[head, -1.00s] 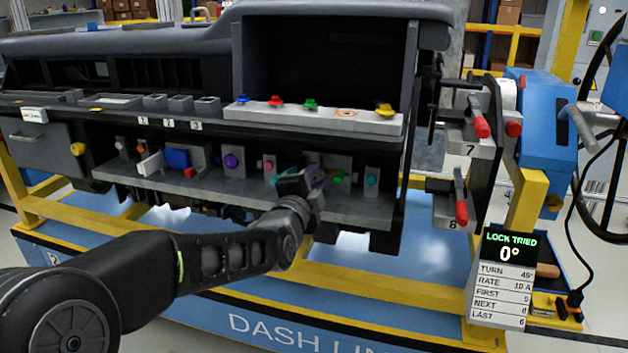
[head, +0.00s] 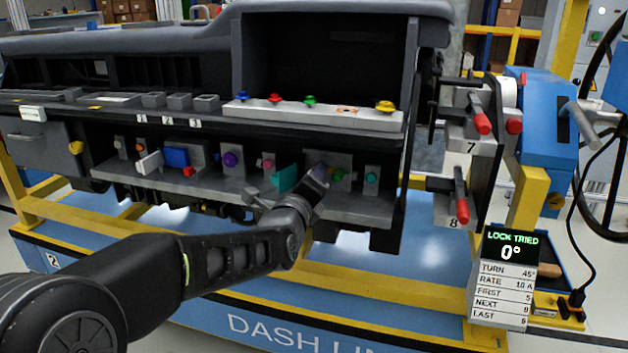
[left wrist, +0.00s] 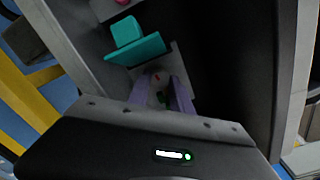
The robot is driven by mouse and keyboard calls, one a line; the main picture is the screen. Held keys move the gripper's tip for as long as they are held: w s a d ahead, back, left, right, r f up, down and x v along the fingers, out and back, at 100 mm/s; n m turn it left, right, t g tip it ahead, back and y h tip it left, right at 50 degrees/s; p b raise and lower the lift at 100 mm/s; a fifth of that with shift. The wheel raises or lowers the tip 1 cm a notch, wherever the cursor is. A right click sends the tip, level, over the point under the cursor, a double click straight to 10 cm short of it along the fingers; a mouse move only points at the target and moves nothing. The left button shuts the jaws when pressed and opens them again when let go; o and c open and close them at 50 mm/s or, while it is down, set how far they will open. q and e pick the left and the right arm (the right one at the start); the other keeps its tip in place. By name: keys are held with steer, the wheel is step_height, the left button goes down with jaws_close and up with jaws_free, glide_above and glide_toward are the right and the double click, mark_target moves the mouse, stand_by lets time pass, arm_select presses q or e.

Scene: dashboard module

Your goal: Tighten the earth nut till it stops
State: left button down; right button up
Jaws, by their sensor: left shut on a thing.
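My left gripper (head: 318,178) reaches into the lower bay of the dashboard module from below left. Its purple fingers also show in the left wrist view (left wrist: 162,95), on either side of a small green part (left wrist: 162,98) that looks like the earth nut. The nut is mostly hidden between the fingers. A pale face with a red mark (left wrist: 157,77) lies just beyond it. In the head view green shows at the nut's mount (head: 338,175), right beside the fingertips. The gripper is shut on the nut. My right gripper is not in view.
A teal plate (head: 285,178) stands close left of the fingers and also shows in the left wrist view (left wrist: 135,50). A teal knob (head: 371,177) is to the right. The shelf edge (head: 365,212) runs below. A display (head: 510,246) reads "LOCK TRIED 0°".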

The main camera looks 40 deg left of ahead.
arm_select(q)
steer(key=shift+f+m, duration=0.1)
steer(key=shift+m, duration=0.6)
steer(key=c, duration=1.4)
jaws_free()
steer(key=shift+c, duration=0.2)
steer(key=v, duration=0.7)
steer(key=shift+s+d, duration=0.2)
steer(key=shift+s, duration=0.15)
steer(key=shift+s, duration=0.1)
